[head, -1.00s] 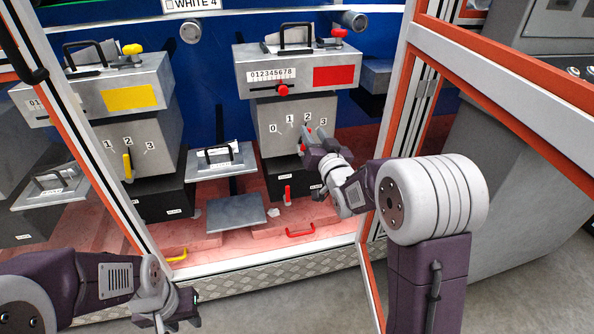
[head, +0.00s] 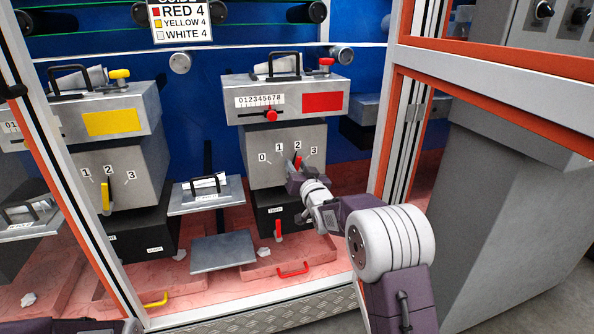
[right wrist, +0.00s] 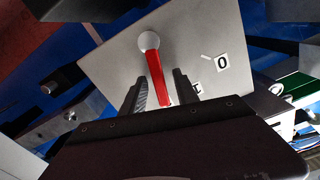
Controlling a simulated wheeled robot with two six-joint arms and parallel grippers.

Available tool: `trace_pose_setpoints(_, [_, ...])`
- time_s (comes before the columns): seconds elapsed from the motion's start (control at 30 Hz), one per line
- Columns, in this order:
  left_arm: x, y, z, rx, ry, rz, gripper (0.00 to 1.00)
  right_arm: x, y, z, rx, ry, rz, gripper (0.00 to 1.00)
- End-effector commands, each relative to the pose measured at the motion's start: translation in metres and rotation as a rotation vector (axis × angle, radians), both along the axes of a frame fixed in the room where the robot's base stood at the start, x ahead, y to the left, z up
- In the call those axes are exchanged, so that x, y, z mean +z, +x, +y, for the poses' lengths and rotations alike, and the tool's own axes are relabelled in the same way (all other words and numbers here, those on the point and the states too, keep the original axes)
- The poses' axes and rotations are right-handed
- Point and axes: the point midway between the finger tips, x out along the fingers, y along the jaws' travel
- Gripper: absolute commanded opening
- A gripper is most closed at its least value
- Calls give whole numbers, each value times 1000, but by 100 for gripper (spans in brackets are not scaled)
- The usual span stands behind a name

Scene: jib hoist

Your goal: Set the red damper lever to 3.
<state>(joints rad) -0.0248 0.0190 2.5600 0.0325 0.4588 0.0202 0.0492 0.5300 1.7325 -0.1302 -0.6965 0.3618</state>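The red damper lever (head: 298,163) is on the grey box front (head: 261,175) below the red-marked unit, near a dial labelled 0, 1, 2 and 3. Its visible red part is just under the 2 label (head: 298,149). My right gripper (head: 296,178) is at the lever and hides its lower part. In the right wrist view the lever (right wrist: 158,77), with a pale round end, runs down between the two fingers (right wrist: 160,88). The fingers are apart, with gaps beside the lever.
A yellow lever (head: 105,198) is on a similar box to the left. A red slider (head: 271,114) is on the scale above. A lower red handle (head: 278,230) is below the right gripper. A white-and-orange frame post (head: 398,140) stands right of it.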

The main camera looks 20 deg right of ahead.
Motion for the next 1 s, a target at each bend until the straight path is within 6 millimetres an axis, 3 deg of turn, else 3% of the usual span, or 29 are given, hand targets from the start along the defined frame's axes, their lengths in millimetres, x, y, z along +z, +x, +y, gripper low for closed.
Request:
trace_pose_setpoints(0.23, [0,0,0,0,0,0,36,0,2,0,0,0,1,36])
trace_pose_setpoints(0.37, [0,0,0,0,0,0,36,0,1,0,0,0,1,3])
trace_pose_setpoints(0.4, [0,0,0,0,0,0,36,0,1,0,0,0,1,0])
trace_pose_setpoints(1.0, [0,0,0,0,0,0,36,0,1,0,0,0,1,0])
